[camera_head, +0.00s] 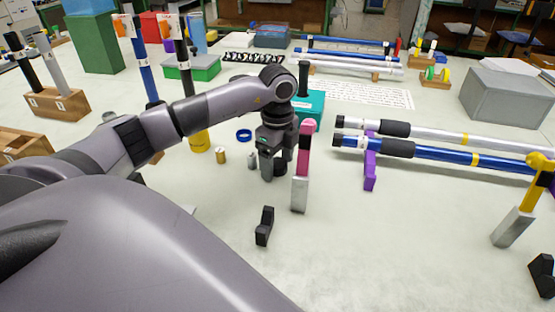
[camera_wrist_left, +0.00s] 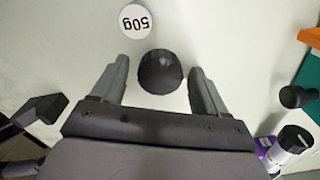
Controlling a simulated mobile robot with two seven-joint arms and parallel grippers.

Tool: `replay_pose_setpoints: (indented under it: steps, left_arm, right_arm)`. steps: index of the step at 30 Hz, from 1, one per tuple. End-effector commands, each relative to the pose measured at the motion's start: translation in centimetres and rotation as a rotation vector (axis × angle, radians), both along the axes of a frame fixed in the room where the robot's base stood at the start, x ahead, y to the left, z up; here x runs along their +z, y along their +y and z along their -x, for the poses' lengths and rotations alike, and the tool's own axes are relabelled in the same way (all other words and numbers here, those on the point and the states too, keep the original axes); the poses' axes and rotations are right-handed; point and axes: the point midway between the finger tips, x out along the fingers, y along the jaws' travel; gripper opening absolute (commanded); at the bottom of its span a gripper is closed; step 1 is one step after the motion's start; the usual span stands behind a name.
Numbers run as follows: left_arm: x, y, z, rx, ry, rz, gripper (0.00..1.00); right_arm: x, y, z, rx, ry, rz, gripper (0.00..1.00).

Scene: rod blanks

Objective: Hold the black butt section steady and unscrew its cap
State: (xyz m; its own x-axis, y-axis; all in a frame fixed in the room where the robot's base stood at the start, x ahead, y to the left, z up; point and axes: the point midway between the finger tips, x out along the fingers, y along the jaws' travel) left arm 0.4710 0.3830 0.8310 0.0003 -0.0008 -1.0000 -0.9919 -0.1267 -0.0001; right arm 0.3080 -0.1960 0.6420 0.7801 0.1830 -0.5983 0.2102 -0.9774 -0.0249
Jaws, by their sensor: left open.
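My left gripper (camera_head: 272,170) reaches down over the middle of the table in the head view. In the left wrist view its fingers (camera_wrist_left: 159,68) are apart, on either side of a round black object (camera_wrist_left: 160,73). A gap shows on both sides of it. I cannot tell whether this is the cap or another part. An upright black rod section (camera_head: 183,62) with an orange and white tag stands at the back left, partly hidden behind my left arm. I cannot tell whether it is the butt section. My right gripper is not in view.
A white-topped 50g weight (camera_wrist_left: 135,20) lies close by, with a brass weight (camera_head: 221,155) and blue ring (camera_head: 244,135) to the left. A pink piece on a silver block (camera_head: 300,190) stands just right of the gripper. Rods (camera_head: 440,152) rest on a purple support (camera_head: 370,172).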

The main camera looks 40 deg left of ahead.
Motion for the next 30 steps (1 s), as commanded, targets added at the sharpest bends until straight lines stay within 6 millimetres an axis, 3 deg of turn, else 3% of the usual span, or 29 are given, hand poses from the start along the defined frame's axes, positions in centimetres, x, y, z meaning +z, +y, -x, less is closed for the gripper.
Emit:
replay_pose_setpoints:
  steps: [5, 19, 24, 30]
  left_arm:
    - [1.6, 0.0, -0.1, -0.001, -0.004, 0.000, 0.74]
    - [10.9, 0.0, -0.1, 0.000, -0.004, 0.000, 0.74]
    - [12.2, 0.0, 0.0, -0.001, -0.001, 0.001, 0.74]
    - [12.4, 0.0, 0.0, -0.001, 0.000, 0.001, 0.74]
  right_arm:
    - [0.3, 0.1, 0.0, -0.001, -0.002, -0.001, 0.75]
    - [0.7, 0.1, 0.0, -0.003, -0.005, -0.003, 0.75]
    - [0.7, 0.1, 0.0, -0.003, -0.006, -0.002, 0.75]
    - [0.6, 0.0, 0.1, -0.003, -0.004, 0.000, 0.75]
